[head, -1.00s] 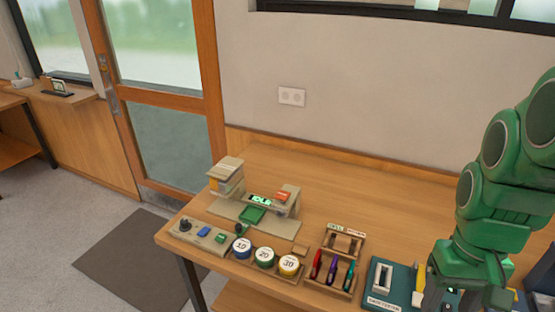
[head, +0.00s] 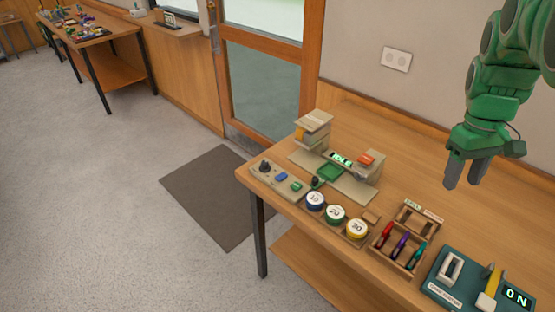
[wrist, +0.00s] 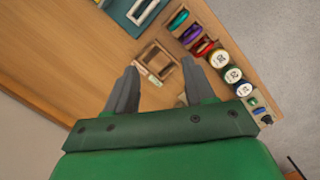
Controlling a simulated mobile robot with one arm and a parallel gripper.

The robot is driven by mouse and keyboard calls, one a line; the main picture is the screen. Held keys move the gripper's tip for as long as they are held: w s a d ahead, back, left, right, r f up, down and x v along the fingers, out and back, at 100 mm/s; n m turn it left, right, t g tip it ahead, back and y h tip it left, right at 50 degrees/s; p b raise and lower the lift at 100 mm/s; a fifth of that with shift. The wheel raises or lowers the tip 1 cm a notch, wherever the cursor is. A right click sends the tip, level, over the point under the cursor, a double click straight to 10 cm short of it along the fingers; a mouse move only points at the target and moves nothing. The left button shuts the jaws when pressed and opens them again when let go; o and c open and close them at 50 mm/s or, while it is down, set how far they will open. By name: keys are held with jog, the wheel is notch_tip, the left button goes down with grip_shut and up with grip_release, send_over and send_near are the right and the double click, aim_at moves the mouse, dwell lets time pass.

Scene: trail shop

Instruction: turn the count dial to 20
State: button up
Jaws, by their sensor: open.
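A beige control strip (head: 272,176) lies along the table's left front edge. It carries a black knob (head: 265,167), a blue button (head: 281,177) and a green button (head: 296,186). The knob may be the count dial; its setting is too small to read. In the wrist view the knob (wrist: 266,118) is small at the right. Round pieces marked 10 (head: 315,200), 20 (head: 336,214) and 30 (head: 357,229) sit in a wooden rack beside the strip. My gripper (head: 465,186) is open and empty, raised above the table to the right of the strip.
A beige machine (head: 369,170) with a lit green display stands behind the strip. The table's back (head: 400,140) is clear. A dark mat (head: 218,195) lies on the floor.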

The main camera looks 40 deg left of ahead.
jog(key=w+a+f+n, duration=0.2)
jog(key=w+a, duration=0.1)
jog(key=a, duration=0.4)
jog(key=w+a+f+n, duration=0.2)
jog(key=a+n, duration=0.1)
jog(key=a, duration=0.5)
jog(key=n+y, duration=0.2)
jog(key=n, duration=0.9)
send_over(265, 162)
jog(key=shift+t, duration=0.4)
jog(key=f, duration=1.1)
jog(key=shift+s+f, duration=0.2)
jog(key=shift+f, duration=3.95)
grip_shut()
